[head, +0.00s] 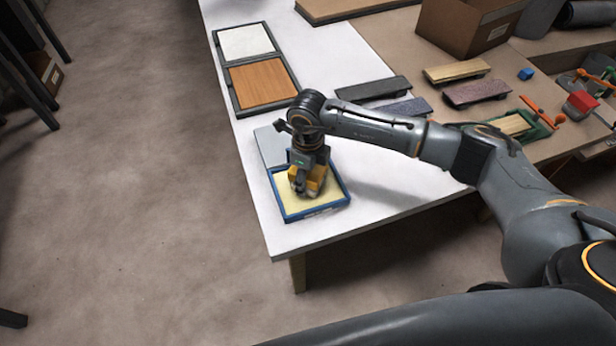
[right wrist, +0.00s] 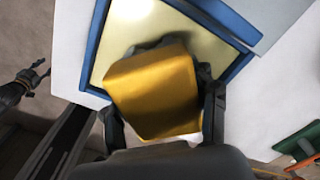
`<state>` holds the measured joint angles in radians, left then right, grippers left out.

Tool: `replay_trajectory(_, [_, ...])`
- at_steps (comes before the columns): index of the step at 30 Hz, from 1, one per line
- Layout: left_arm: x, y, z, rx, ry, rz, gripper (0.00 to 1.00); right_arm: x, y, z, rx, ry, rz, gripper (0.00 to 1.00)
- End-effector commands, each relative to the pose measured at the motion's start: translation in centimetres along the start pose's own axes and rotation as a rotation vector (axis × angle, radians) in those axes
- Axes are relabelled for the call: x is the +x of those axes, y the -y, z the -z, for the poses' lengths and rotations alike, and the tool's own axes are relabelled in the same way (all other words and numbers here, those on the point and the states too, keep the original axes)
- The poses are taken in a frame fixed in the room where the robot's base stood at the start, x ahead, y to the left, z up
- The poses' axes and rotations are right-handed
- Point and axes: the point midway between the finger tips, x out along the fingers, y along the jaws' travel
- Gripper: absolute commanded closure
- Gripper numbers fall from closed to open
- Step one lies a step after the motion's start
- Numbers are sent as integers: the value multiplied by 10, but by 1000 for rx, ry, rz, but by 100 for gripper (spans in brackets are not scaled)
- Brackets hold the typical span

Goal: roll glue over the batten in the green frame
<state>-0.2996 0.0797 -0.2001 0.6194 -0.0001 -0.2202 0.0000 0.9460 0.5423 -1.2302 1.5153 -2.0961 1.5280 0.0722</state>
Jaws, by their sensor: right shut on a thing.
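My right gripper (head: 300,190) is shut on the glue roller (head: 318,176), whose yellow body fills the middle of the right wrist view (right wrist: 153,92). The roller is over the blue-rimmed tray (head: 345,193) of cream glue; I cannot tell whether it touches the glue. The tray stands near the white table's front corner. The green frame (head: 547,131) lies at the right with a pale wooden batten (head: 513,123) in it, partly hidden by my right arm. My left gripper (right wrist: 38,78) shows small at the left of the right wrist view, fingers apart, seemingly empty.
A grey panel (head: 270,147) lies behind the tray. A dark case with a white and a brown panel (head: 262,82) is farther back. Several boards (head: 456,70) lie at the right, near a blue cube (head: 526,74), a red block (head: 580,103) and a cardboard box (head: 465,28).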

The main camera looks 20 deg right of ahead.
Motion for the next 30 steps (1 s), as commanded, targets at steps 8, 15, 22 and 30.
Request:
replay_trajectory(8, [0,0,0,0,0,0,60,1,-1,0,0,-1,-2,99])
replay_trajectory(15, [0,0,0,0,0,0,60,1,-1,1,0,-2,-2,99])
replay_trajectory(22, [-8,0,1,0,0,0,60,-11,-1,0,-1,0,-2,99])
replay_trajectory(30, [-21,0,2,0,0,0,60,-34,0,0,-1,0,0,99])
